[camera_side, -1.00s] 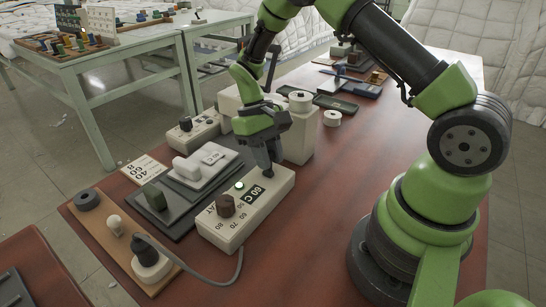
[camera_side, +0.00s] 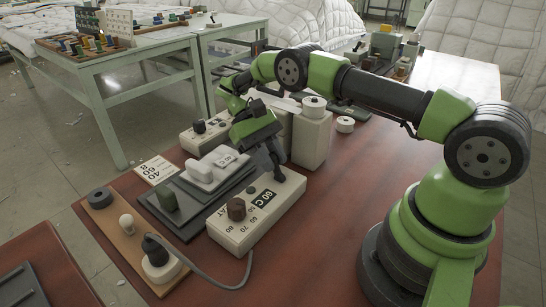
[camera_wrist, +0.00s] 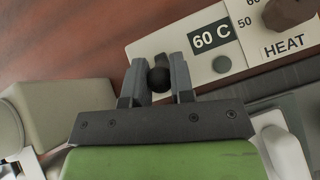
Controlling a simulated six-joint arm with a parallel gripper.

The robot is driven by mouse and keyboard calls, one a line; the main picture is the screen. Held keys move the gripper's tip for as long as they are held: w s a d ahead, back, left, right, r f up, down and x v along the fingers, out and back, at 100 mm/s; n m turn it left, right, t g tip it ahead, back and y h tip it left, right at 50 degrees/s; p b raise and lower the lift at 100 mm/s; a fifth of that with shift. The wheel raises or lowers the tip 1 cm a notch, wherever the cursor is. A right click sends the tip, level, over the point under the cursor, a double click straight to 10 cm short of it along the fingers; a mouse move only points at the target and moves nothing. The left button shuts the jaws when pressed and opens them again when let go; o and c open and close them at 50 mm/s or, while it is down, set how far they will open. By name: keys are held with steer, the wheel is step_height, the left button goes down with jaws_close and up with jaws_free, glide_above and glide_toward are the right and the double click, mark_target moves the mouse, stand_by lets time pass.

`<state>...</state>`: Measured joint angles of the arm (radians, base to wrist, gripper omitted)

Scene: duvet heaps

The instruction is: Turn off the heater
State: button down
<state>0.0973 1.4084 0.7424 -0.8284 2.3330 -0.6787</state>
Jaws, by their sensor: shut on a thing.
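The heater control box (camera_side: 262,220) is a white box on the red-brown table, with a brown knob (camera_side: 236,209), a "60 C" label and a scale. It also shows in the wrist view (camera_wrist: 165,45), with the word HEAT by the knob (camera_wrist: 286,12). Its round indicator (camera_wrist: 221,64) looks grey and unlit. My gripper (camera_side: 276,172) is tilted at the far end of the box. In the wrist view my gripper (camera_wrist: 157,83) has its fingers on either side of a black ball-shaped tip (camera_wrist: 159,78) at the box's end. The fingers hide what lies below the tip.
A grey tray with a white device (camera_side: 207,172) lies left of the box. A wooden board (camera_side: 130,240) with a plug and cable (camera_side: 215,283) is at the front left. A white block with a roll (camera_side: 312,135) stands close behind my gripper.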

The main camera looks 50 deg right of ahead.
mark_target(271, 153)
stand_by(0.5)
steer(key=c, duration=1)
jaws_free()
step_height(271, 153, up, 10)
